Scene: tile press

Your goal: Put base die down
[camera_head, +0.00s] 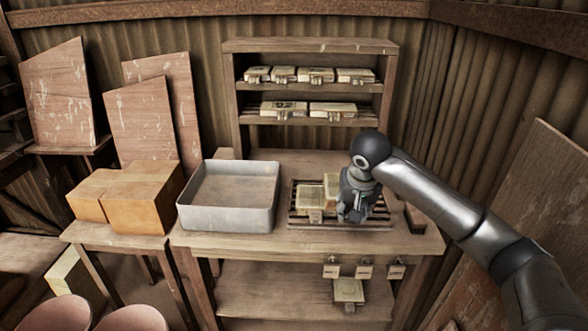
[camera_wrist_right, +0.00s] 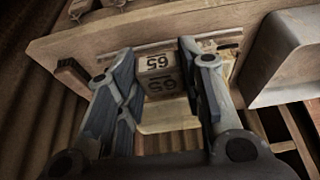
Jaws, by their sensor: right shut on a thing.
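My right gripper (camera_head: 354,213) is over the dark slatted rack (camera_head: 378,222) on the workbench. In the right wrist view its fingers (camera_wrist_right: 157,58) are on either side of a pale die (camera_wrist_right: 168,118) with a block marked 65, and are shut on it. The held die is mostly hidden by the gripper in the head view. I cannot tell whether it touches the rack. Other pale dies (camera_head: 311,197) lie on the rack just left of the gripper. My left gripper is not in view.
A grey metal tray (camera_head: 228,218) stands left of the rack. Cardboard boxes (camera_head: 140,200) sit on a side table. A shelf (camera_head: 312,92) behind holds several dies. Labelled hooks (camera_head: 364,270) hang under the bench's front edge. A small dark block (camera_head: 414,219) lies right of the rack.

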